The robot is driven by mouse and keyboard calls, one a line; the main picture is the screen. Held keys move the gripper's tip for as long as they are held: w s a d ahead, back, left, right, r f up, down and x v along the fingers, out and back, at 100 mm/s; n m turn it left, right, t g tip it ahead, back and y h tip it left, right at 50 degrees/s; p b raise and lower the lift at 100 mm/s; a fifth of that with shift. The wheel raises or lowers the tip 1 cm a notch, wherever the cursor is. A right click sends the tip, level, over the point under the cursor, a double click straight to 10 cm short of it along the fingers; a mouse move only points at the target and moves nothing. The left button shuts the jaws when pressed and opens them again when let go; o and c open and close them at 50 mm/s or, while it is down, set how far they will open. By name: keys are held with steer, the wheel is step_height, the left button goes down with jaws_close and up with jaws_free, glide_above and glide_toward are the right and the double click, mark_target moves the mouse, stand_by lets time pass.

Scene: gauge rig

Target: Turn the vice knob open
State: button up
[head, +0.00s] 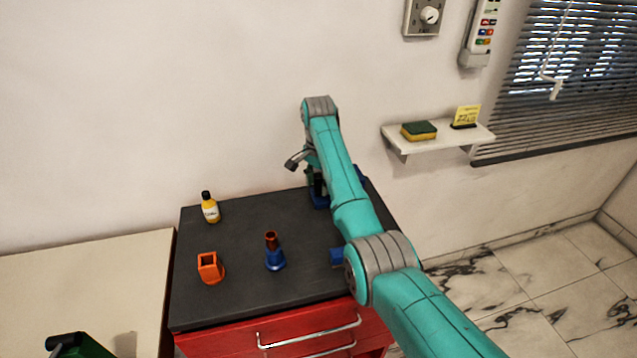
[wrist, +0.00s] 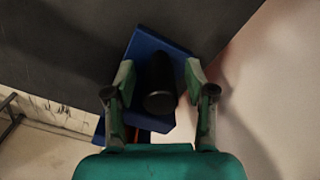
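The vice is a blue body (head: 319,201) at the back right of the dark cart top, partly hidden by my arm. Its dark upright knob (head: 318,184) shows just under my gripper (head: 314,168). In the wrist view the black cylindrical knob (wrist: 159,85) stands in front of the blue vice body (wrist: 143,48). My gripper (wrist: 159,76) is open, with one green finger on each side of the knob. A narrow gap shows between each fingertip and the knob. The gripper appears empty.
The dark cart top (head: 240,290) also holds a yellow bottle (head: 210,211), an orange square holder (head: 209,267) and a blue stand with a brown tube (head: 273,255). Another blue piece (head: 337,257) sits beside my arm. A wall shelf (head: 440,139) bears a sponge (head: 419,131).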

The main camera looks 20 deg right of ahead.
mark_target(318, 176)
jaws_close()
steer(key=shift+n, duration=1.5)
steer(key=shift+o, duration=1)
jaws_free()
steer(key=shift+r, duration=4)
